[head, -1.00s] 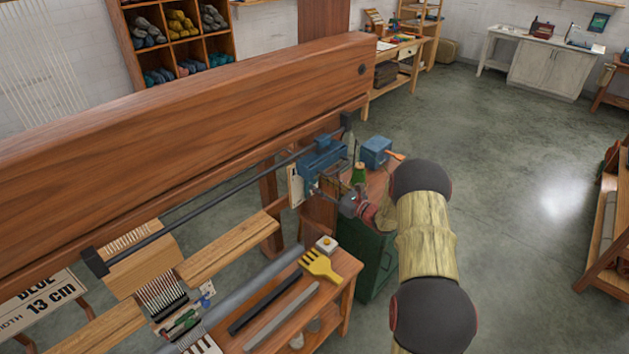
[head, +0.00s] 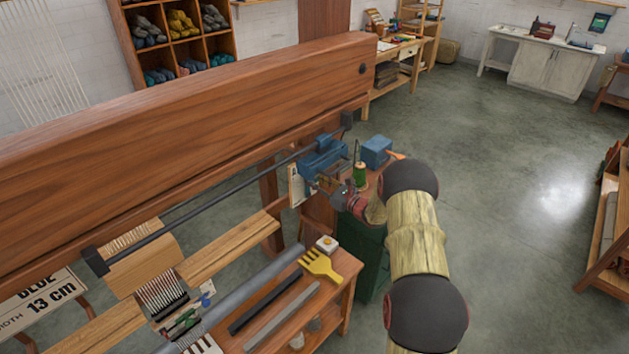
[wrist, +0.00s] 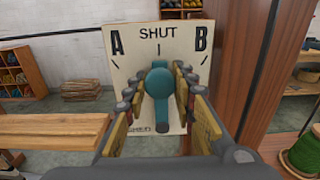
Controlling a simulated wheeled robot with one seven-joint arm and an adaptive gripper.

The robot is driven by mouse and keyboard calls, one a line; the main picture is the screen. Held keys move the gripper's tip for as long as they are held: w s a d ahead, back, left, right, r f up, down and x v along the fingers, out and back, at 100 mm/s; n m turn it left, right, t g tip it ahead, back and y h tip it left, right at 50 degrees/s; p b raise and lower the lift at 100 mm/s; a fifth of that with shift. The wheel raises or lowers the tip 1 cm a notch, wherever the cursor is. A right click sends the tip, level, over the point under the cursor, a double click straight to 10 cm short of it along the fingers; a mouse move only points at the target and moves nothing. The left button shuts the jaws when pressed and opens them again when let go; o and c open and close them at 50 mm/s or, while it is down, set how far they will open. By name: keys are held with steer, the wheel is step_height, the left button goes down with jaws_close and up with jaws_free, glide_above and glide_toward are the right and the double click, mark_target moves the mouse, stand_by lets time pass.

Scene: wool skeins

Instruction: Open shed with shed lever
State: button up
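The shed lever (wrist: 160,85) has a teal round knob and a short teal stem. It stands in front of a pale plate (wrist: 128,68) marked A at left, SHUT in the middle and B at right. The knob is in line with the SHUT mark. My gripper (wrist: 160,98) is open, with one finger on each side of the lever. Narrow gaps seem to show beside the knob. In the head view my gripper (head: 325,182) is at the plate's edge (head: 296,187), and the lever is hidden there.
A wooden loom beam (head: 200,130) runs above, with a dark rod and blue block (head: 322,157) near my gripper. A wooden post (wrist: 247,70) stands right of the plate. A green spool (head: 360,174) is close by. A bench holds a yellow comb (head: 320,265). Open floor lies right.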

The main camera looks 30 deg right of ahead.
jaws_close()
stand_by(0.3)
steer(key=shift+a, duration=0.1)
steer(key=a+n+b, duration=0.1)
steer(key=n+b, duration=0.1)
steer(key=s+a+f+n+b, duration=0.1)
steer(key=a+n+b, duration=0.1)
steer(key=b, duration=0.1)
steer(key=a+n+b, duration=0.1)
steer(key=n+b, duration=0.1)
steer(key=b, duration=0.1)
steer(key=shift+s+a+f, duration=0.15)
steer(key=shift+s+f, duration=0.1)
steer(key=shift+s, duration=0.1)
stand_by(0.4)
steer(key=shift+o, duration=2.3)
jaws_free()
steer(key=shift+o, duration=0.5)
steer(key=shift+r, duration=0.1)
